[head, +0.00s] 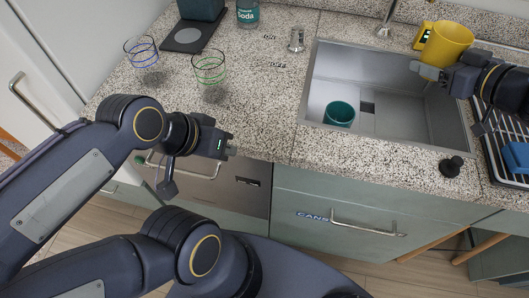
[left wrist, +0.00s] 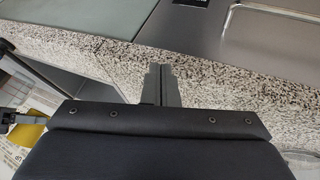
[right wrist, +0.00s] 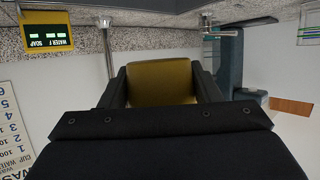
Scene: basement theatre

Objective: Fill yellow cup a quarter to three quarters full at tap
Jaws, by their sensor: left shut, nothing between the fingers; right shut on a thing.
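The yellow cup (head: 447,45) is held above the right part of the sink (head: 312,92); it looks roughly upright, and its contents are hidden. My right gripper (head: 432,74) is shut on it, and in the right wrist view the yellow cup (right wrist: 162,82) fills the gap between the fingers. The tap (head: 387,20) stands behind the sink, left of the cup and apart from it; no water stream shows. A metal lever (head: 296,40) stands left of the sink between the ON and OFF labels. My left gripper (head: 228,148) is shut and empty before the counter's front edge.
A teal cup (head: 339,113) stands in the sink. Two clear glasses, one blue-ringed (head: 142,52) and one green-ringed (head: 209,67), stand on the left counter. A yellow display (right wrist: 47,37) is behind the sink. A drying rack (head: 489,120) and black knob (head: 451,167) are at right.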

